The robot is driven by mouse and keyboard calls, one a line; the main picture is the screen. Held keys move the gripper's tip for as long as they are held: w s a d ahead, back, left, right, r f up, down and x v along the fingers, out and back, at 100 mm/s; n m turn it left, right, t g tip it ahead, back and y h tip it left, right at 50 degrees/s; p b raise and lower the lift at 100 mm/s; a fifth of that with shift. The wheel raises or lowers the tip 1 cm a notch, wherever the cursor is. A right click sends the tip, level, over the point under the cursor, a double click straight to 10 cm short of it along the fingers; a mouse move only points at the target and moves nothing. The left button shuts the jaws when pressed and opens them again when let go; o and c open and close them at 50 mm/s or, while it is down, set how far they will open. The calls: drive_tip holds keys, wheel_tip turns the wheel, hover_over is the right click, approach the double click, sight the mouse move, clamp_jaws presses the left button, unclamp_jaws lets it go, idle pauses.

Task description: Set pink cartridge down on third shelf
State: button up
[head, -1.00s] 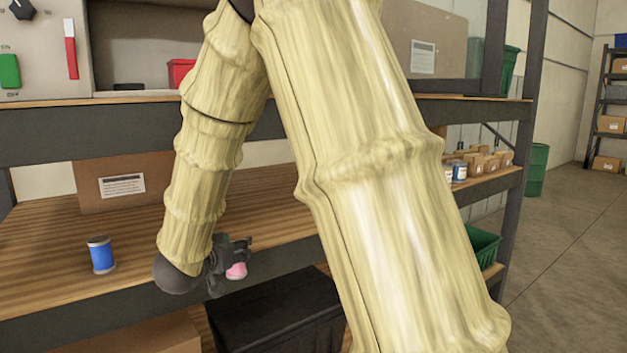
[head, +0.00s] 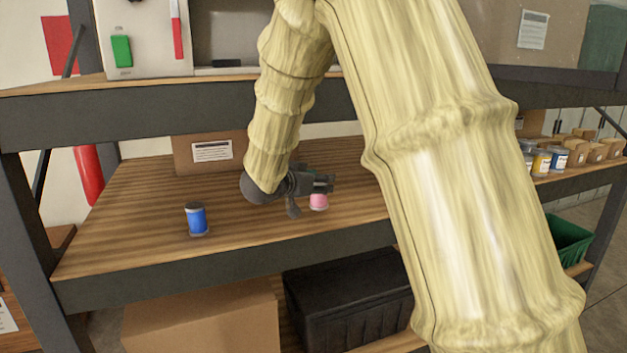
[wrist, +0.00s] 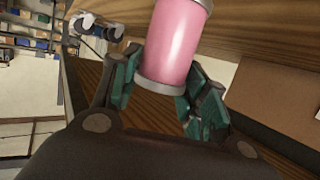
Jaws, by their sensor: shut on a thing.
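The pink cartridge (head: 319,202) is held in my gripper (head: 318,184) over the wooden middle shelf (head: 140,215), right of a blue can. In the wrist view the pink cartridge (wrist: 176,42) has silver end rims and sits between the green-padded fingers of my gripper (wrist: 158,85), which are shut on it. In the head view only its lower part shows below the fingers. I cannot tell whether its base touches the shelf boards.
The blue can (head: 196,218) stands on the same shelf to the left. A cardboard box (head: 210,152) is behind. Several small cans and boxes (head: 560,157) stand at the far right. A black crate (head: 350,300) is below. Bare boards lie between the can and my gripper.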

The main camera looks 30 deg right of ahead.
drive_tip(key=w+p, duration=0.1)
drive_tip(key=w, duration=0.1)
drive_tip(key=w+d+f+p, duration=0.1)
drive_tip(key=w+p, duration=0.1)
drive_tip(key=w+d+f+p, duration=0.1)
drive_tip(key=w, duration=0.1)
drive_tip(key=shift+w+d+f, duration=0.2)
drive_tip(key=shift+w+d, duration=0.05)
drive_tip(key=shift+w, duration=0.15)
drive_tip(key=shift+w+f+p, duration=0.1)
drive_tip(key=shift+f+p, duration=0.4)
drive_tip(key=shift+f, duration=0.4)
drive_tip(key=shift+f, duration=0.1)
drive_tip(key=o, duration=1.1)
drive_tip(key=b+v, duration=0.4)
drive_tip(key=v, duration=0.8)
drive_tip(key=shift+b, duration=0.3)
